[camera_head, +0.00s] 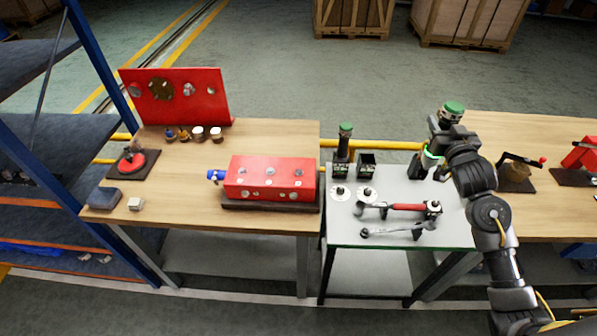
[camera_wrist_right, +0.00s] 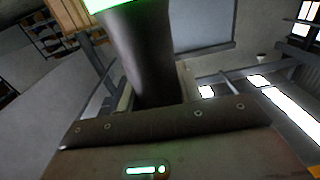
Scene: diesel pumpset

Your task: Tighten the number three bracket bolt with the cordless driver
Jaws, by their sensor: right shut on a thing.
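My right gripper (camera_head: 437,150) is shut on a dark cordless driver with a green end (camera_head: 452,108), above the back right of the grey table. In the right wrist view the driver's dark handle (camera_wrist_right: 140,50) rises between the jaws, with bright green at the top. The driver's tip is not clear. A red block (camera_head: 268,171) with several round bolt heads on its top and front lies on a dark base on the left bench, well left of the gripper. I cannot tell which bolt is number three. My left gripper is out of view.
A second green-capped tool (camera_head: 345,142) stands in a dark holder beside an empty-looking holder (camera_head: 366,166). A red-handled tool (camera_head: 408,207) and a wrench (camera_head: 398,231) lie on the grey table (camera_head: 350,235). A red upright panel (camera_head: 176,96) stands behind small cups.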

